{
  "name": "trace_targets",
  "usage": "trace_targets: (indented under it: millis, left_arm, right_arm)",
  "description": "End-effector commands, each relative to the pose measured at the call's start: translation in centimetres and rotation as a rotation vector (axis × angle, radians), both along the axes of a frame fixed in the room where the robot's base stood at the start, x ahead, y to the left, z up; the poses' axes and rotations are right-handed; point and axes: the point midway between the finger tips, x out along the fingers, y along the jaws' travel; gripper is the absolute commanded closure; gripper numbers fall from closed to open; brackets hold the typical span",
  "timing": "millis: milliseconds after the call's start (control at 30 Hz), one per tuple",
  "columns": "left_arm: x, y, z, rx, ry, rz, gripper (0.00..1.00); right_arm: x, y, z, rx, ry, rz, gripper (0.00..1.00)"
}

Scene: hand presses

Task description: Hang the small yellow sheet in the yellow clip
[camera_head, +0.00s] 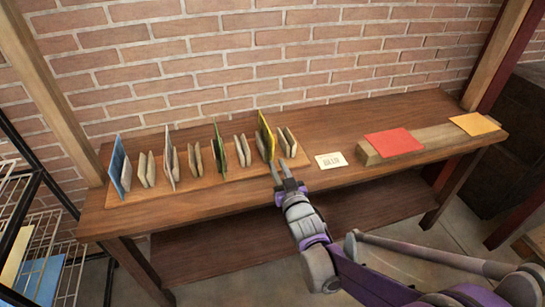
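A yellow sheet (474,124) lies flat at the right end of a raised wooden block. A tall yellow panel (265,137) stands at the right end of a row on a wooden board, beside a pale clip-like pair of plates (287,142). I cannot tell for sure which of these is the yellow clip. My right gripper (280,166) is just in front of the board, below the yellow panel. Its two fingers are apart, with nothing visible between them. My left gripper is not in view.
A red sheet (393,142) lies on the wooden block (433,136). A small pale card (331,160) lies on the table (225,199). Blue (120,166), white (170,158) and green (219,150) panels stand along the board. A brick wall is behind. A wire rack (38,265) stands at left.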

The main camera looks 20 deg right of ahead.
Motion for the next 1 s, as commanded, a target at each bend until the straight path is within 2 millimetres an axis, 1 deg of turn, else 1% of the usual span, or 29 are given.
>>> trace_targets:
  millis: [33, 100, 300, 500, 767, 1000]
  left_arm:
    - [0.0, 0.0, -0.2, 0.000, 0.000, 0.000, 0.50]
    - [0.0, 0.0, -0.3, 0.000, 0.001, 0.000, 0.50]
    - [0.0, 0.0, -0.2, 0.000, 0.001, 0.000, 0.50]
    - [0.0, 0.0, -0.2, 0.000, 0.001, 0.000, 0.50]
    - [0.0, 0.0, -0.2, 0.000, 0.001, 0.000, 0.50]
    - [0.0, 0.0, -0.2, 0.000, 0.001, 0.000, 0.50]
  right_arm:
    - [0.8, 0.0, -0.1, 0.000, 0.000, 0.000, 0.76]
    - [1.8, 0.1, -0.1, 0.001, 0.001, 0.000, 0.76]
    - [3.9, 0.1, 0.0, 0.001, 0.001, 0.000, 0.76]
    - [4.7, 0.2, 0.0, 0.001, 0.001, 0.000, 0.76]
    - [4.7, 0.2, 0.0, 0.001, 0.001, 0.000, 0.76]
    - [4.7, 0.2, 0.0, 0.001, 0.001, 0.000, 0.97]
